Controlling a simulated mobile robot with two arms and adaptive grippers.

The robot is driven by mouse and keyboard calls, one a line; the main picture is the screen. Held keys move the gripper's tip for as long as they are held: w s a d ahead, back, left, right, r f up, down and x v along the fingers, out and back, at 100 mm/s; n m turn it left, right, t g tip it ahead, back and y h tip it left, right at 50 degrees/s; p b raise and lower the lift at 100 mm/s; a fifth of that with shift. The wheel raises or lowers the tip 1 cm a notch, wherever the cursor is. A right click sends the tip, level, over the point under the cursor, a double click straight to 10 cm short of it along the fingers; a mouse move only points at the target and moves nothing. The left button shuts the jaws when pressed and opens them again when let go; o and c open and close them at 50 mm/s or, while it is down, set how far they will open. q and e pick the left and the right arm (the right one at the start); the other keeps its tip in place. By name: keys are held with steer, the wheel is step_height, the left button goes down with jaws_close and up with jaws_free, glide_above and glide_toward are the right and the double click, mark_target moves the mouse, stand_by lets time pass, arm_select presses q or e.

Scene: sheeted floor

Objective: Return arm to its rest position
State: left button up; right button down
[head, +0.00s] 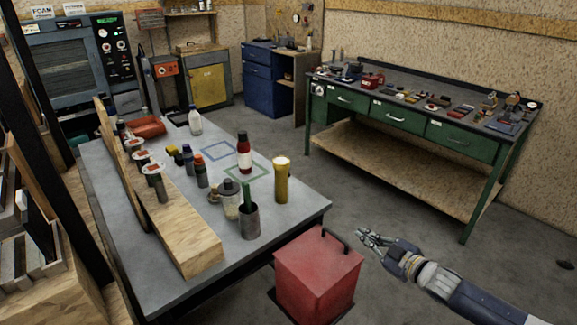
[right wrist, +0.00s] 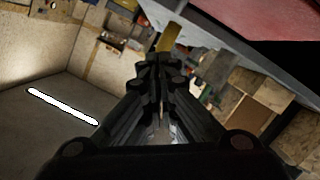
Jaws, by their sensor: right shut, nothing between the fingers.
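My right gripper (head: 366,240) is at the lower right in the head view, in free air to the right of the red box and off the grey table's right end. In the right wrist view its dark fingers (right wrist: 160,65) are together, with nothing between them. My right arm reaches in from the lower right corner. My left gripper is in neither view.
A red box (head: 318,270) with a black handle stands left of my right gripper. The grey table (head: 285,225) holds a yellow flashlight (head: 281,180), bottles and a wooden rack. A green workbench (head: 400,117) stands behind. Open floor (head: 400,195) lies between them.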

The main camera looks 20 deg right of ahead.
steer(key=shift+f, duration=0.1)
steer(key=s+d+f+m+g+h, duration=0.15)
steer(key=s+f, duration=0.35)
steer(key=f, duration=0.5)
steer(key=s+f+m+g+h, duration=0.15)
steer(key=s+f, duration=0.35)
steer(key=f, duration=0.6)
steer(key=s+f+m+g+h, duration=0.1)
steer(key=s+f+m+g, duration=0.15)
steer(key=s+f, duration=0.55)
steer(key=s+a+f+g, duration=0.3)
steer(key=s+a+f, duration=0.3)
steer(key=s, duration=0.3)
steer(key=s+a+f+g, duration=0.2)
steer(key=s+a+f, duration=0.5)
steer(key=s, duration=0.3)
steer(key=s+a+f+m+g+b, duration=0.1)
steer(key=s+a+f+g, duration=0.2)
steer(key=s+a+f, duration=0.4)
steer(key=s+f, duration=0.2)
steer(key=s, duration=0.1)
steer(key=shift+a+g+y, duration=0.2)
steer(key=shift+g+y, duration=0.15)
steer(key=shift+y, duration=0.05)
